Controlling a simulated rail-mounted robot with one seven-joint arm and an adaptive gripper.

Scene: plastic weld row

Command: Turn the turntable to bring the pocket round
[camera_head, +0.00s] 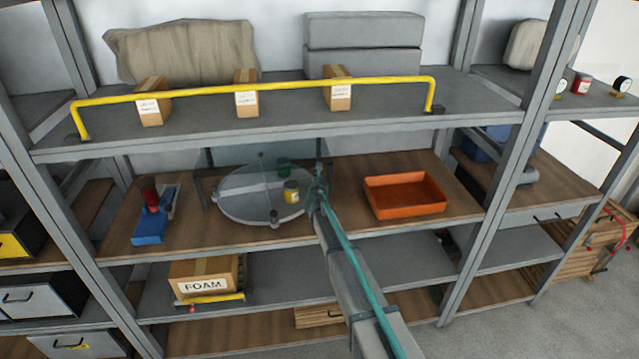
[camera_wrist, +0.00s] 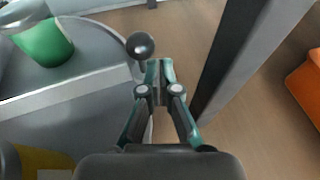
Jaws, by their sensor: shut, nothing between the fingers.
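The grey round turntable (camera_head: 240,205) sits on the wooden middle shelf, with a see-through upright panel across it. A yellow can (camera_head: 291,191) stands on its right part, and a green can (camera_head: 284,166) shows behind the panel. In the wrist view the green can (camera_wrist: 45,42) is at upper left and a yellow thing (camera_wrist: 45,160) is partly cut off at lower left. A black ball knob (camera_wrist: 140,45) is at the turntable's rim. My gripper (camera_wrist: 160,66) is shut and empty, its tips just right of the knob; I cannot tell whether they touch.
A grey post (camera_wrist: 235,60) stands close to the right of my fingers. An orange tray (camera_head: 405,196) is on the shelf to the right. A blue and red tool (camera_head: 150,225) is to the left. A yellow rail (camera_head: 290,86) runs along the shelf above.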

